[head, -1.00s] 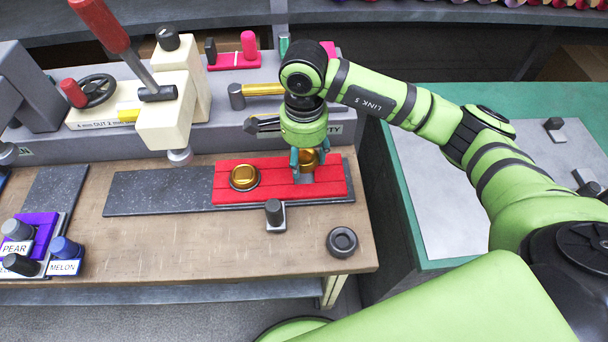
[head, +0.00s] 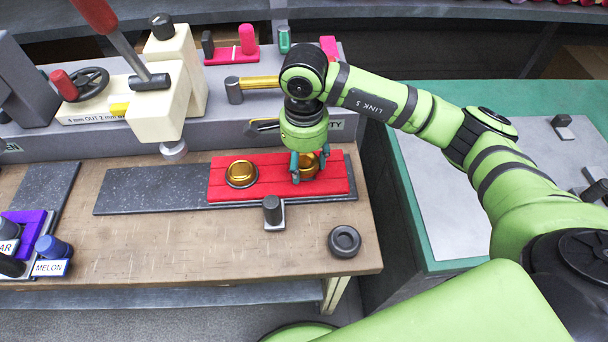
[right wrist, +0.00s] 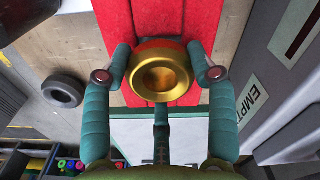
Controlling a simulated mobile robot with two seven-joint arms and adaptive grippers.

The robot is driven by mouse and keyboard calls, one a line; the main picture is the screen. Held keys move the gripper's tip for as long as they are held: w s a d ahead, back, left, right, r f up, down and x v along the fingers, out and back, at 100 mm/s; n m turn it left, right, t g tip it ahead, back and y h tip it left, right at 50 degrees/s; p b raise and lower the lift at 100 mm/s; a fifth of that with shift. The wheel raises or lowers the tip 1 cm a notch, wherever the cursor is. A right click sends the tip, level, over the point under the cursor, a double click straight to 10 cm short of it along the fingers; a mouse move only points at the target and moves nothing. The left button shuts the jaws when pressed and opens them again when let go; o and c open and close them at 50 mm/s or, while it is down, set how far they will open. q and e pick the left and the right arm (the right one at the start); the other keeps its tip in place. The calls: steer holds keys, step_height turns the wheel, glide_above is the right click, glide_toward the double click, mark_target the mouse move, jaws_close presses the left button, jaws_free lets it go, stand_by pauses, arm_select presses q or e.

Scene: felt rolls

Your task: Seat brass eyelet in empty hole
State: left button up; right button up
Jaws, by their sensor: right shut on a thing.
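The brass eyelet (head: 309,167) is between the fingers of my right gripper (head: 310,168), over the right part of the red felt strip (head: 274,190). In the right wrist view the eyelet (right wrist: 159,72) is a gold ring with a cupped middle, held between two teal fingers (right wrist: 160,76). Another brass eyelet (head: 241,173) sits in the strip to the left. The empty hole is not visible; the eyelet and fingers cover that part of the strip. I cannot tell whether the held eyelet touches the felt. My left gripper is not in view.
The red strip lies on a dark speckled plate (head: 150,190) on the wooden bench (head: 190,235). A cream press (head: 160,105) stands to the left. A small post (head: 272,210) and a black ring (head: 344,241) are in front. A grey housing stands behind the strip.

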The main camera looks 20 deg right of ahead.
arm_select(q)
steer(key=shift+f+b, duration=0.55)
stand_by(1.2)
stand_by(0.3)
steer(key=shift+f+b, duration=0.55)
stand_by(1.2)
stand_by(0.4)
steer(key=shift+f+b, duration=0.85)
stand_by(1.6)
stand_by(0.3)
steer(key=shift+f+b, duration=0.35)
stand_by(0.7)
